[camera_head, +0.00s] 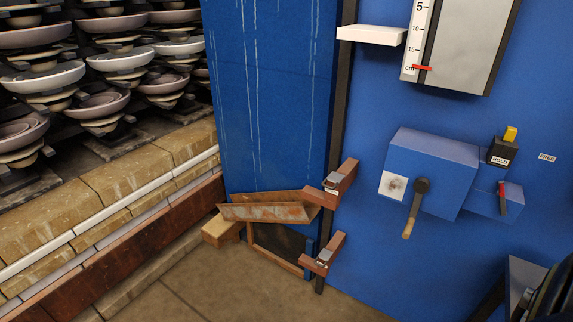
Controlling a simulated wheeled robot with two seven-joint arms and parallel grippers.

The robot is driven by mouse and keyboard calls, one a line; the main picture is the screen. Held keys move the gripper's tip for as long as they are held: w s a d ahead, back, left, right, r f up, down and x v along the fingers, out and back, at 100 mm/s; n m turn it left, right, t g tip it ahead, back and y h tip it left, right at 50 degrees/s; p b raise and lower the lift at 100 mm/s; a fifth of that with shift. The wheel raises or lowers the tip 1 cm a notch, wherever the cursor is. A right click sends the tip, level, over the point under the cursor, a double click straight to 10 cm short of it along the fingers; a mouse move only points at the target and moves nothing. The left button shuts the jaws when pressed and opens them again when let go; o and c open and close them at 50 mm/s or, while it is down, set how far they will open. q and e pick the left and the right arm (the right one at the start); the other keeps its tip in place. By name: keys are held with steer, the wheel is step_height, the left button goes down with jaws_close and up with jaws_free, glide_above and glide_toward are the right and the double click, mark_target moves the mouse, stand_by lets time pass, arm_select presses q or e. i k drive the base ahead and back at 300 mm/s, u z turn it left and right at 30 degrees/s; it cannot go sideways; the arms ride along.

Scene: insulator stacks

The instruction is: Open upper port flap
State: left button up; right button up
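I cannot tell for sure which part is the upper port flap. A rusty angled metal plate (265,212) slopes out from the foot of the blue panel, above a dark framed opening (279,241). A reddish-brown bracket (332,186) with a grey fitting sits beside it on the dark upright strip, and a similar lower bracket (322,256) sits below. Neither gripper can be made out. A dark rounded part cuts into the bottom right corner; it may belong to my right arm.
A blue box (431,168) with a wooden-handled crank (413,212) juts from the wall. A yellow-topped switch (509,136) marked HOLD, a white shelf (371,35) and a scale (417,38) are nearby. Stacked insulators (43,78) stand at left above a brick ledge. Floor in front is clear.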

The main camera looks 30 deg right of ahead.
mark_target(335, 178)
steer(key=z, duration=0.7)
steer(key=i, duration=1.25)
steer(key=z, duration=0.95)
